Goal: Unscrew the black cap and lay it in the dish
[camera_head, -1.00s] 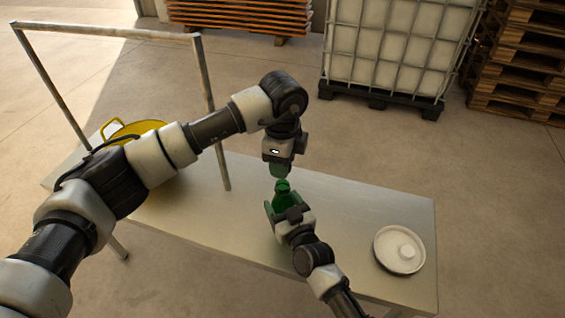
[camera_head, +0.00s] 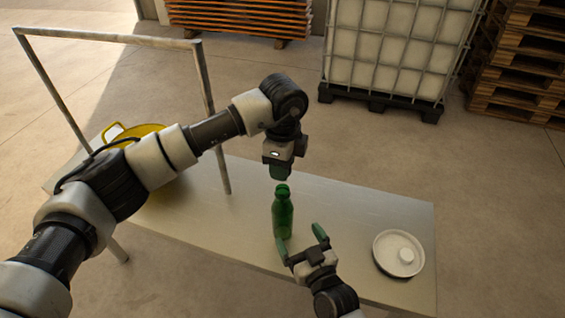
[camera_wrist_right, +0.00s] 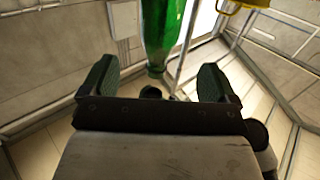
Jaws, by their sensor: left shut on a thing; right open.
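A green bottle (camera_head: 284,215) stands upright on the metal table; in the right wrist view its body (camera_wrist_right: 163,35) shows with the narrow end downward. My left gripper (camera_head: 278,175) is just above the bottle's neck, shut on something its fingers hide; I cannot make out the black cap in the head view. My right gripper (camera_head: 301,239) is open and empty, on the near right side of the bottle, its fingers (camera_wrist_right: 158,75) apart.
A metal frame (camera_head: 107,36) rises at the table's left, with a yellow pot (camera_head: 140,131) partly behind my left arm. The table (camera_head: 345,220) is clear between bottle and dish. A caged white tank and pallets stand beyond.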

